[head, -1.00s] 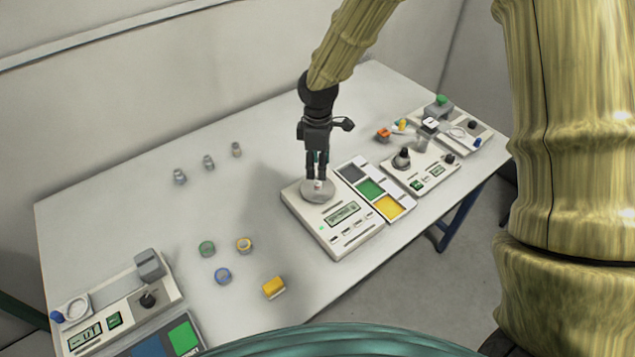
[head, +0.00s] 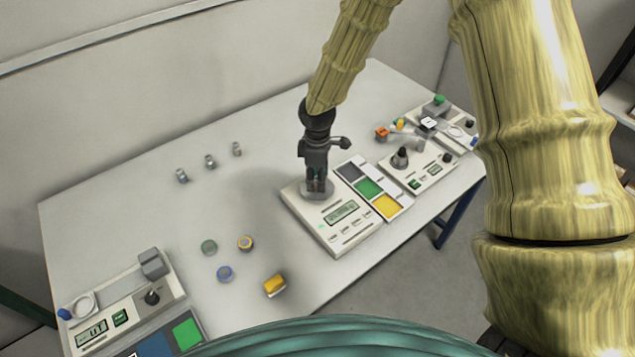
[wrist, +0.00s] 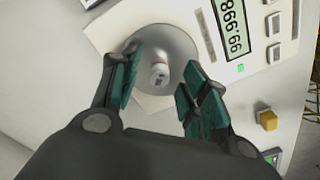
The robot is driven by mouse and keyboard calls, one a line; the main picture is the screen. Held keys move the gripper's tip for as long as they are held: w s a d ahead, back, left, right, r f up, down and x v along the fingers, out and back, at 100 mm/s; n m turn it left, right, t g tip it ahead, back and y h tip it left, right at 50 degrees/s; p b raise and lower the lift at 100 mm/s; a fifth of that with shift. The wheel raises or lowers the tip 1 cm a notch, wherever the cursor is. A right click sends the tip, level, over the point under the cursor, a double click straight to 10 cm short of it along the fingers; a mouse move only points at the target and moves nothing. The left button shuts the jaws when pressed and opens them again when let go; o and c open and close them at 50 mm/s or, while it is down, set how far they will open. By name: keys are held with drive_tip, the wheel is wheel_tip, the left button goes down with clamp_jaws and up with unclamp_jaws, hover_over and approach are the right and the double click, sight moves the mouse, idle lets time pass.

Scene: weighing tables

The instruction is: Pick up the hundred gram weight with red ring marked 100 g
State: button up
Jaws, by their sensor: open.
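A small pale weight (wrist: 159,74) stands on the round grey pan (wrist: 180,50) of a balance in the wrist view. A faint reddish band shows on it, but its marking is too small to read. My gripper (wrist: 157,88) is open, with its teal fingers on either side of the weight and gaps between them and it. In the head view my gripper (head: 317,188) points down over the pan of the balance (head: 330,228), and its fingers hide the weight.
A tray with grey, green and yellow squares (head: 369,188) stands right of the balance. Other instruments (head: 418,172) stand further right. Three small metal weights (head: 210,161) stand at the back left.

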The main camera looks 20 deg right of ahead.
clamp_jaws()
drive_tip(key=shift+r, duration=0.1)
